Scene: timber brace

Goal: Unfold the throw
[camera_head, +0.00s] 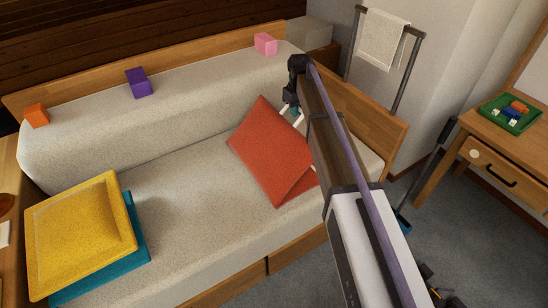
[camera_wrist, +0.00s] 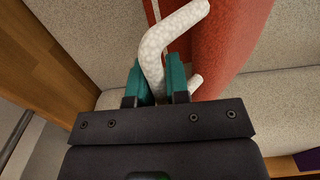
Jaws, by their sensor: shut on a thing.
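The red throw (camera_head: 268,150) lies on the right part of the sofa seat, close to the sofa back. One corner points toward the front, where a fold shows at its lower right. My gripper (camera_head: 292,110) is at its upper right edge. In the wrist view the teal fingers of my gripper (camera_wrist: 156,84) are shut on a white, curved, rope-like piece (camera_wrist: 158,45) beside the red cloth (camera_wrist: 228,45). I take this piece as part of the throw, but its join to the cloth is not clear. My arm hides part of the throw's right side.
A yellow cushion (camera_head: 80,228) lies on a teal one (camera_head: 138,250) at the left of the sofa seat (camera_head: 200,215). Orange (camera_head: 36,115), purple (camera_head: 137,83) and pink (camera_head: 265,44) blocks stand along the sofa back. A wooden armrest (camera_head: 362,108) stands at right. The middle seat is clear.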

